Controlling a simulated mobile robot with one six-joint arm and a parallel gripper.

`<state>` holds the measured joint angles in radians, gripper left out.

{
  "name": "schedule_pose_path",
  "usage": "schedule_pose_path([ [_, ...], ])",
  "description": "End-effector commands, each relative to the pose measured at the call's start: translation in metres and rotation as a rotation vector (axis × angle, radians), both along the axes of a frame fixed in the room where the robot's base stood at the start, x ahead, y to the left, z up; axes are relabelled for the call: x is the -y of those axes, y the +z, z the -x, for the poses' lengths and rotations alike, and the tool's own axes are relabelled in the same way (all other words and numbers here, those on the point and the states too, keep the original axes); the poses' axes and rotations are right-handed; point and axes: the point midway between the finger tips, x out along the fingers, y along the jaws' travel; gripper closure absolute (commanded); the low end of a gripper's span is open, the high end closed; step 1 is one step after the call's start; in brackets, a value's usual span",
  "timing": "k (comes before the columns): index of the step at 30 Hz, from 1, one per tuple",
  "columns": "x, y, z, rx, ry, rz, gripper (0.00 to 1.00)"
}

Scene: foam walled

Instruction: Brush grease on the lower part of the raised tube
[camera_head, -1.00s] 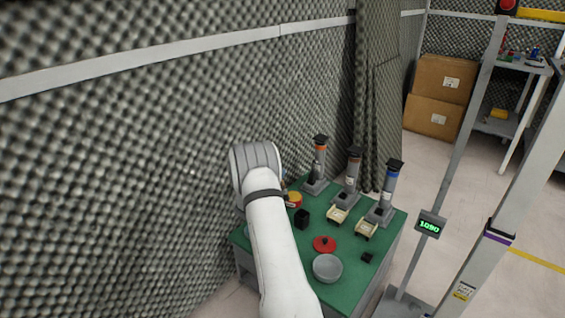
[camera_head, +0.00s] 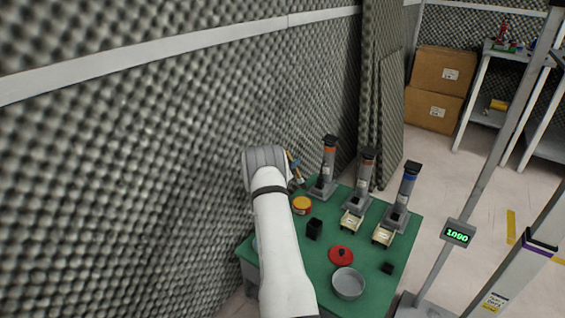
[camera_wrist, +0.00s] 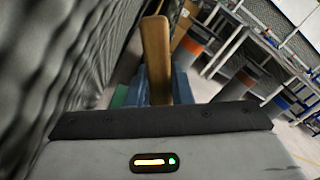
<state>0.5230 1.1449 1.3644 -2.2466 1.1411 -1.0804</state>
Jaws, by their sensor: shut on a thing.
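My gripper (camera_wrist: 158,84) is shut on a brush's wooden handle (camera_wrist: 156,45), between its blue fingers in the wrist view. In the head view the brush (camera_head: 297,174) shows just right of my wrist, above the table and left of the orange-banded tube (camera_head: 329,158). Two more grey tubes stand to its right, one with a brownish-orange band (camera_head: 366,171) and one with a blue band (camera_head: 407,187). Each is upright on a grey stand with a black top. I cannot tell which tube is raised. The bristles and any grease on them are too small to make out.
The green table (camera_head: 318,275) also bears a yellow-orange tin (camera_head: 301,205), a black cup (camera_head: 314,229), a red lid (camera_head: 341,256), a grey bowl (camera_head: 348,284) and two pale trays (camera_head: 351,221). A foam wall (camera_head: 130,170) stands close at the left.

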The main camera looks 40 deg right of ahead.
Motion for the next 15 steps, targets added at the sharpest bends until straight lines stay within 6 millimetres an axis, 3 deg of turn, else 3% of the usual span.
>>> schedule_pose_path([
  [15,-0.009,-0.045,-0.008,-0.001,0.017,-0.002,1.0],
])
